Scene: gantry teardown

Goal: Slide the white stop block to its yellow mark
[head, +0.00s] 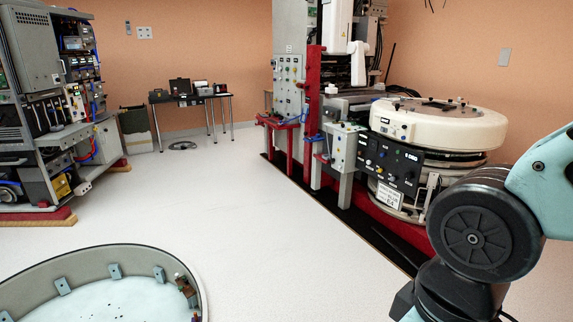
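I cannot make out the white stop block or its yellow mark in the head view. A large gantry machine (318,95) stands at the centre right, with a red upright post and grey control panels. A round cream-coloured drum (455,128) forms its near end, above a black control panel (393,160). A small white piece (331,89) shows near the red post, but it is too small to identify. My own arm fills the lower right and hides part of the machine's base. My gripper is out of view.
A round grey-rimmed tub (95,252) with a pale inside stands on the floor at the lower left. Equipment racks (45,100) stand at the left. A small table (188,97) with devices is by the back wall. The white floor (225,210) between is clear.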

